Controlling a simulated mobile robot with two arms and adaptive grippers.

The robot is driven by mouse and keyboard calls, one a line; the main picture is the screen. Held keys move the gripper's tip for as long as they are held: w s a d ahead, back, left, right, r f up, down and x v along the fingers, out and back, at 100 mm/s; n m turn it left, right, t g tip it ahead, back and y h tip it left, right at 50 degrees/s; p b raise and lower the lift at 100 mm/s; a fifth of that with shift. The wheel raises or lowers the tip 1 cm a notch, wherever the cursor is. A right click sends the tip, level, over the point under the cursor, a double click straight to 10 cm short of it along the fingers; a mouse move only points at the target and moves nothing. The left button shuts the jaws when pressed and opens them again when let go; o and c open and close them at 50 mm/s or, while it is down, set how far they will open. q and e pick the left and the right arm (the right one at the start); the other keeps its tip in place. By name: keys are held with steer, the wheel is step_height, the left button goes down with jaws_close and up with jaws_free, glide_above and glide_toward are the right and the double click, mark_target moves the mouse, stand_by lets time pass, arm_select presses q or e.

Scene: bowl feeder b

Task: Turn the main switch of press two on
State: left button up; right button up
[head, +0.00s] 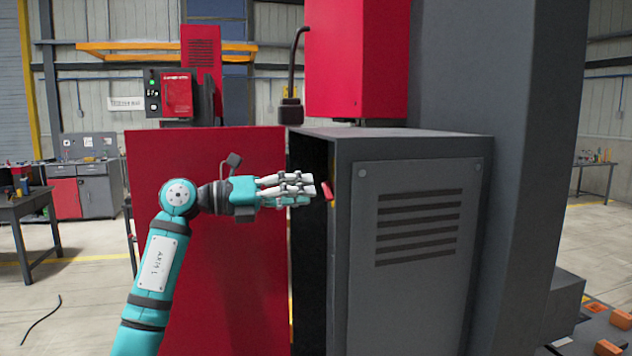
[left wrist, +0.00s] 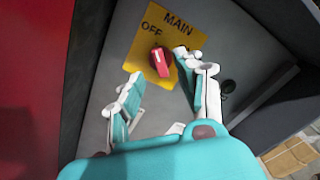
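The main switch is a red rotary knob (left wrist: 161,61) on a yellow plate (left wrist: 186,22) marked MAIN and OFF, in the left wrist view. Its bar-shaped handle stands near upright in that picture; which mark it points to is unclear. In the head view the red knob (head: 327,191) shows just past my fingertips, at the cabinet's open left side. My left gripper (head: 314,190) reaches in from the left. In the left wrist view its fingers are apart, one on each side of the knob, with the right fingertip very close to it; contact cannot be told. My right gripper is not in view.
The grey press cabinet (head: 420,270) stands right of my gripper. A large red panel (head: 205,290) stands behind my left arm. A small dark round part (left wrist: 227,87) sits right of the plate. A workbench (head: 85,190) stands far left.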

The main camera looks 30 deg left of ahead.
mark_target(324, 191)
arm_select(q)
steer(key=x, duration=0.2)
steer(key=shift+w+d+r+p, duration=0.15)
steer(key=shift+w+d+p, duration=0.05)
steer(key=shift+p, duration=0.1)
steer(key=shift+w+d, duration=0.2)
steer(key=shift+w, duration=0.05)
steer(key=shift+w+d, duration=0.1)
steer(key=shift+w, duration=0.05)
steer(key=c, duration=0.7)
jaws_close()
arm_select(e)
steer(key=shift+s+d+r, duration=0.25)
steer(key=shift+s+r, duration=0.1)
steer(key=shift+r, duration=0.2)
